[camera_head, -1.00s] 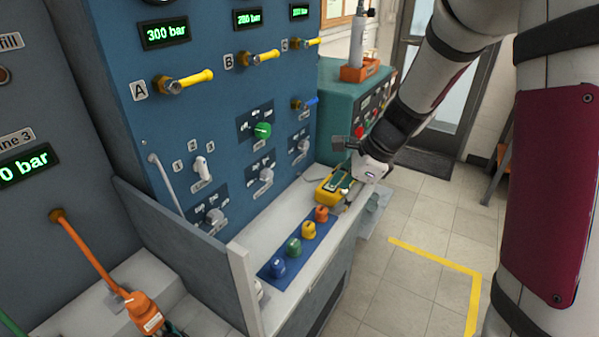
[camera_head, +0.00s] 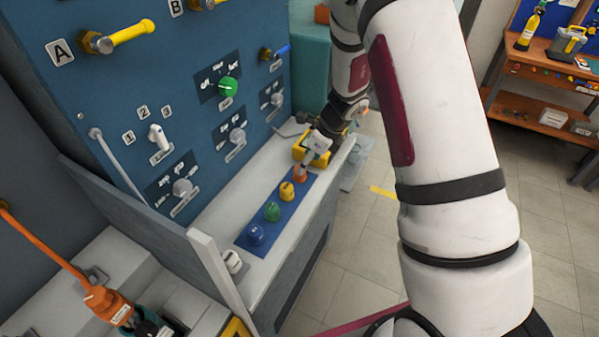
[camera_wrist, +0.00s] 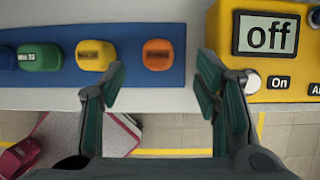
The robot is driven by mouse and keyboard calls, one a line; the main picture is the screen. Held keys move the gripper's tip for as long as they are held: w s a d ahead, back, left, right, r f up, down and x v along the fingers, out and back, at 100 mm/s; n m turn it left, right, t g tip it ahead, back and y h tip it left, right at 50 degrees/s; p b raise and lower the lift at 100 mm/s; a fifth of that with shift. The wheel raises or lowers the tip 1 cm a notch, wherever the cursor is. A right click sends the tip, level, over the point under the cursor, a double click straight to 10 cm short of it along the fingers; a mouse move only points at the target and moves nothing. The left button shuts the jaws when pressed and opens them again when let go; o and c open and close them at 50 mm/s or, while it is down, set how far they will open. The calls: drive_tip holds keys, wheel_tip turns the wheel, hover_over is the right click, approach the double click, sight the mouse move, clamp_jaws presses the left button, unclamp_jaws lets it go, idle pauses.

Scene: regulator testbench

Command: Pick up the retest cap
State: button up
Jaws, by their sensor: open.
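Four-colour caps stand in a row on a blue mat (camera_head: 247,247): a blue cap (camera_head: 254,234), a green cap (camera_head: 272,212), a yellow cap (camera_head: 286,191) and an orange cap (camera_head: 300,174). Their labels are too small to read, so I cannot tell which is the retest cap. In the head view my gripper (camera_head: 304,164) is at the orange end of the row, partly hidden by my wrist.
A yellow device (camera_wrist: 275,85) with an "off" display is close to the right finger. The blue panel (camera_head: 110,100) with knobs and levers rises behind the shelf. A grey side wall (camera_head: 130,215) and a white knob-like part (camera_head: 232,262) are at the shelf's near end.

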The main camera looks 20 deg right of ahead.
drive_tip(key=shift+a+x, duration=0.2)
drive_tip(key=shift+x, duration=2.55)
drive_tip(key=shift+r, duration=0.15)
drive_tip(key=c, duration=1.2)
